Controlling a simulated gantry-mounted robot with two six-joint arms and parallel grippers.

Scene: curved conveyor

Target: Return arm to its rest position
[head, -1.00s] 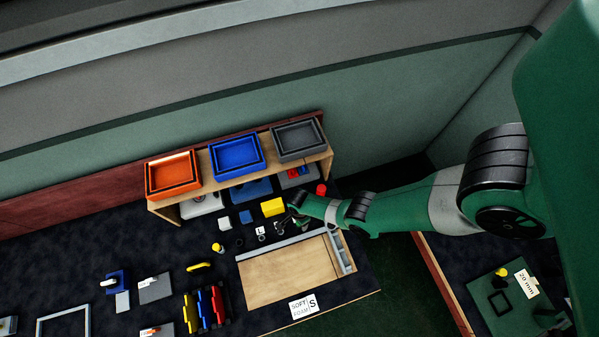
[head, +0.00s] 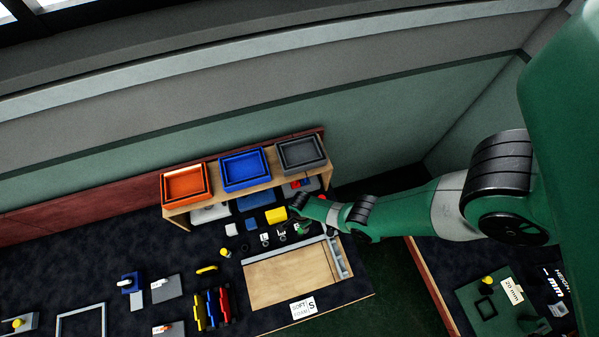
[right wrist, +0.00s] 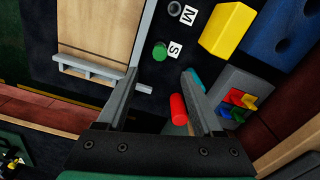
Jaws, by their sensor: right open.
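My right arm comes in from the right in the head view, and its gripper (head: 301,226) is over the table near the yellow block (head: 276,215). In the right wrist view my right gripper (right wrist: 162,84) has its two fingers spread apart with nothing held between them. A red cylinder (right wrist: 179,109) shows between the fingers, lower than them, and a green round piece (right wrist: 160,50) lies beyond the fingertips beside a label marked S. The yellow block (right wrist: 228,29) lies to the right of the fingertips. My left gripper is not in view.
A wooden shelf carries an orange tray (head: 162,190), a blue tray (head: 222,176) and a grey tray (head: 280,157) behind the gripper. A wooden board (head: 290,277) lies in front. A green mat (head: 478,308) is on another table at right, across a floor gap.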

